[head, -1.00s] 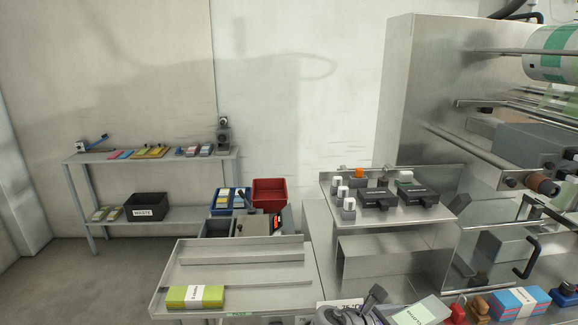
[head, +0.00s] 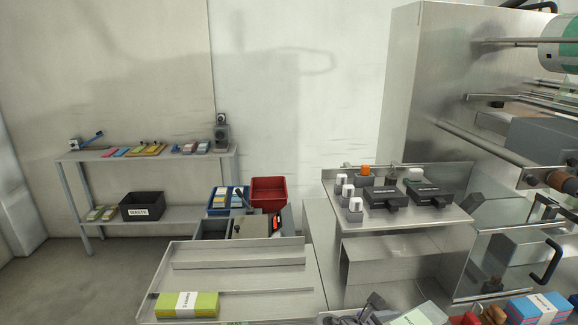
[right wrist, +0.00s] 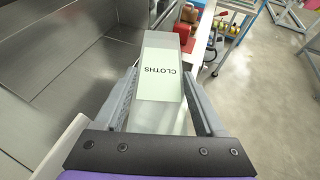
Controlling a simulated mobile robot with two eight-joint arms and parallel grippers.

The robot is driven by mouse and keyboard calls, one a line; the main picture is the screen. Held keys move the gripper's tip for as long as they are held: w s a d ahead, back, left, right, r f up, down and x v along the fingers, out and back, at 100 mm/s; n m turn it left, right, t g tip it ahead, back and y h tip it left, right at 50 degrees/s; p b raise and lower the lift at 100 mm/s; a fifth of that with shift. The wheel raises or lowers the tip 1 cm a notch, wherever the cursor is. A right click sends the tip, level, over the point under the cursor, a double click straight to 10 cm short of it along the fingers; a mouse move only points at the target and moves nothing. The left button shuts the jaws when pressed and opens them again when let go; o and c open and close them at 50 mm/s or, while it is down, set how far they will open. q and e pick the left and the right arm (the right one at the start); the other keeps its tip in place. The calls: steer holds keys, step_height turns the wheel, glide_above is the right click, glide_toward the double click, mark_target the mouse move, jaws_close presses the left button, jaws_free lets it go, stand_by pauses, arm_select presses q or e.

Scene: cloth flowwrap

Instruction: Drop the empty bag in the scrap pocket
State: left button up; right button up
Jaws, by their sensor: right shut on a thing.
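A pale, flat, translucent bag printed CLOTHS (right wrist: 160,72) lies between the two fingers of my right gripper (right wrist: 159,88) in the right wrist view. The gripper is shut on it. In the head view, part of the bag (head: 424,316) shows at the bottom edge, beside a dark grey part of my gripper that is mostly cut off. I cannot make out a pocket marked as scrap. An open metal compartment (head: 392,262) lies under the machine's shelf. My left gripper is not in view.
A metal tray (head: 240,278) holds a yellow-green pack (head: 187,306). Black blocks and several white-capped parts stand on the machine's shelf (head: 385,222). A pink and blue pack (head: 540,307) is at bottom right. A black WASTE bin (head: 142,206) sits on the left rack.

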steer(key=shift+w+f, duration=0.1)
steer(key=shift+f, duration=0.05)
steer(key=o, duration=1.4)
steer(key=shift+a, duration=0.1)
steer(key=v, duration=1)
steer(key=shift+s+a+r, duration=0.2)
steer(key=shift+r, duration=0.05)
